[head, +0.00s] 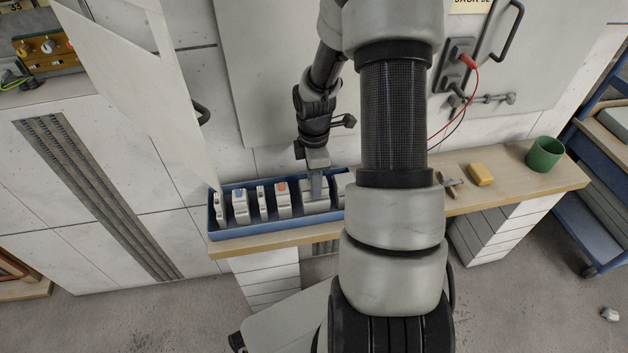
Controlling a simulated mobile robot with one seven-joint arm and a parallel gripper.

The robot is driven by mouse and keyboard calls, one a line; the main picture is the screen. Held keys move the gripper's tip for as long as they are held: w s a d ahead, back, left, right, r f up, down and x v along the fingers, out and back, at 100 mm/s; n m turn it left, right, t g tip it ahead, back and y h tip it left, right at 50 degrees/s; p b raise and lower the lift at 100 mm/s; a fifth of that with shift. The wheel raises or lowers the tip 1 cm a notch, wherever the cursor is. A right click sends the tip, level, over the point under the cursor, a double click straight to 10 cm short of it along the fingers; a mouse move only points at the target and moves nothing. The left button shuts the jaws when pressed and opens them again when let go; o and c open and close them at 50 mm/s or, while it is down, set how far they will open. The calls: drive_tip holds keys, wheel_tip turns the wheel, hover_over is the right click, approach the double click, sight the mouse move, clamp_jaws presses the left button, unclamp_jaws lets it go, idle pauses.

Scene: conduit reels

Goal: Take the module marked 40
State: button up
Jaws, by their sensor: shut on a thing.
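A blue tray (228,236) on a wooden shelf holds several pale grey modules in a row. One slim module (219,206) stands at the left end. A module with a blue part (240,204), another slim one (263,201) and one with an orange part (283,199) follow to the right. My gripper (315,188) points down into the tray and is shut on a wider grey module (314,204), which still sits among the others. No number can be read on any module. My arm hides the tray's right end.
The wooden shelf (519,183) also carries a yellow block (481,174), a small tool (451,185) and a green cup (545,154). An open pale door panel (140,85) stands close on the left. A blue cart (590,195) is at right.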

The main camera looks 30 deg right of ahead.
drive_tip(key=shift+r+p, duration=1.05)
drive_tip(key=shift+r, duration=0.1)
idle(0.3)
drive_tip(key=shift+r+p, duration=2.55)
drive_tip(key=shift+r, duration=0.35)
